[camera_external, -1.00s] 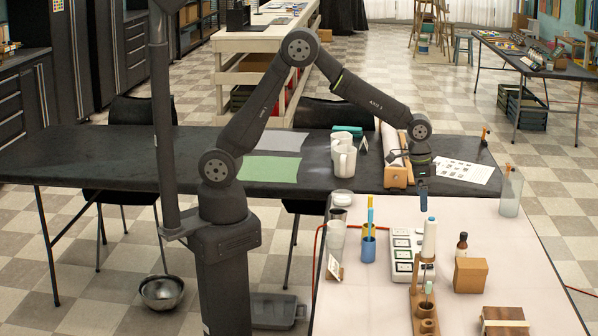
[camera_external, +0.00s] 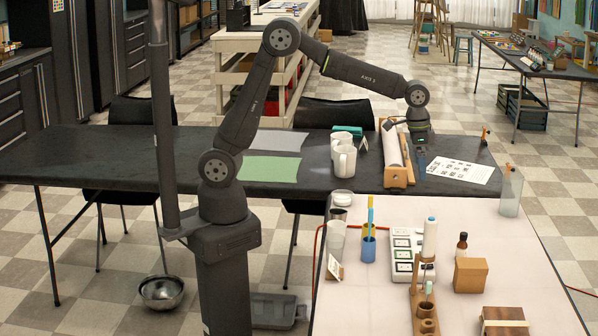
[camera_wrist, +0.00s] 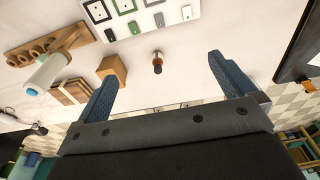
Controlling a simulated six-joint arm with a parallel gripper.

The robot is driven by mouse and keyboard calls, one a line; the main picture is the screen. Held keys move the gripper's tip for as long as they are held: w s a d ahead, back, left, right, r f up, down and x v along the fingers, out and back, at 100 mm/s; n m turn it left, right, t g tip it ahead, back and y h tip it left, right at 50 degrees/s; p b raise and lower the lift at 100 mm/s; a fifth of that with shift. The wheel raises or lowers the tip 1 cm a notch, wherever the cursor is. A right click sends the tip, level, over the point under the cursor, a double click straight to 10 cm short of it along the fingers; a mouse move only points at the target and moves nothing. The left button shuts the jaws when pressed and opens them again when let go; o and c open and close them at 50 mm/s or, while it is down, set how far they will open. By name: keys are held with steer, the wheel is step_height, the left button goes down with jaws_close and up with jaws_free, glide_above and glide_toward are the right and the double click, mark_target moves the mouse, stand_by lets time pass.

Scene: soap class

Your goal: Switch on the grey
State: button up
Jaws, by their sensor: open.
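A white switch panel (camera_external: 398,272) stands on the pale table. It carries several framed squares in a row, one edged green and one edged black, with small switches along one side. The far framed square (camera_external: 402,232) looks grey-edged. Whether any switch is on is too small to tell. My gripper (camera_wrist: 162,68) is open and empty, with blue fingers wide apart. In the external view my gripper (camera_external: 421,162) is beyond the panel, above the dark table.
A blue cup with brushes (camera_external: 368,248) stands left. A small dark bottle (camera_external: 462,244) and a wooden block (camera_external: 470,275) are further right. A roller stand (camera_external: 398,175) is beside my gripper.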

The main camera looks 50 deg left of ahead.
steer(key=shift+f, duration=0.2)
steer(key=c, duration=0.4)
steer(key=f, duration=0.2)
steer(key=w+d+f, duration=0.1)
steer(key=f, duration=0.5)
steer(key=shift+w+d, duration=0.35)
jaws_close()
steer(key=shift+f, duration=0.2)
steer(key=shift+f, duration=0.1)
steer(key=f, duration=0.4)
steer(key=w+d+f, duration=0.1)
steer(key=f, duration=0.8)
steer(key=shift+w+d+f, duration=0.15)
steer(key=shift+f, duration=0.2)
steer(key=shift+f, duration=0.25)
